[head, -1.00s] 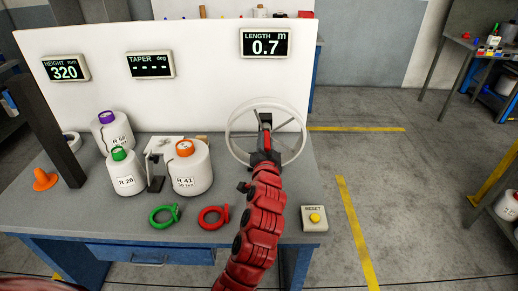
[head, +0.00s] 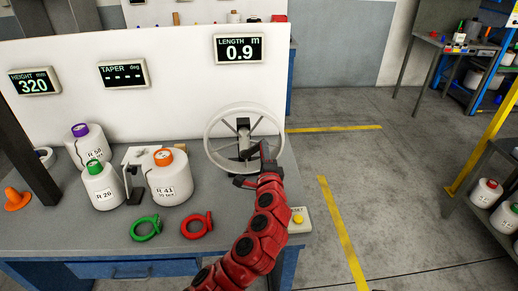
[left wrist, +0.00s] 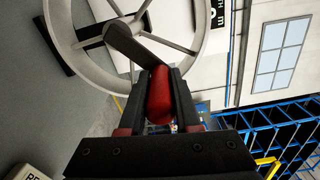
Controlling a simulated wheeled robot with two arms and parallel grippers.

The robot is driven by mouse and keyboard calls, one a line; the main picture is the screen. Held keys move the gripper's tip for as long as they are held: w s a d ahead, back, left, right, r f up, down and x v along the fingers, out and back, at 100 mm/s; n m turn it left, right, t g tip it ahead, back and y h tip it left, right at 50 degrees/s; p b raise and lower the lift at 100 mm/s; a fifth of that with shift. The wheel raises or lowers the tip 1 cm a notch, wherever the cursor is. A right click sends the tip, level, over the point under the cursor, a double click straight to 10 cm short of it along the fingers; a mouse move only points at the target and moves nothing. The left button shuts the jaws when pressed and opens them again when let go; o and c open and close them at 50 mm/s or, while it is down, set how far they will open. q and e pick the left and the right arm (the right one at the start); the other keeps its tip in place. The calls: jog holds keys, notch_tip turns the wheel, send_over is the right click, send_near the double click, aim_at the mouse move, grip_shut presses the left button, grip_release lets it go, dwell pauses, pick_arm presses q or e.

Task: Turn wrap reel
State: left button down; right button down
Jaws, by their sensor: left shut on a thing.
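The wrap reel (head: 208,137) is a pale spoked wheel standing at the right end of the bench. Its dark crank arm (left wrist: 130,44) crosses the hub in the left wrist view and ends at a red handle (left wrist: 160,94). My left gripper (head: 262,160) is at the lower right of the wheel in the head view. Its two dark fingers are shut on the red handle, one on each side of it. The length display (head: 238,48) reads 0.9 m. The reset box (head: 299,219) is partly hidden by my left arm. My right gripper is out of view.
On the bench (head: 75,222), an orange-topped bobbin (head: 171,183), a green-topped one (head: 103,188) and a purple-topped one (head: 88,147) stand left of the reel.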

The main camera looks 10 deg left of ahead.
pick_arm(q)
jog(key=d+f+m, duration=0.1)
jog(key=m, duration=0.1)
jog(key=shift+w+f+m, duration=0.1)
jog(key=shift+f+m, duration=0.05)
jog(key=shift+m, duration=0.15)
jog(key=shift+d+f+m, duration=0.25)
jog(key=shift+f+m, duration=0.45)
jog(key=shift+m, duration=0.5)
jog(key=shift+f, duration=0.1)
jog(key=c, duration=0.6)
grip_release()
jog(key=b+v, duration=0.3)
jog(key=v, duration=1.4)
jog(key=shift+b, duration=0.35)
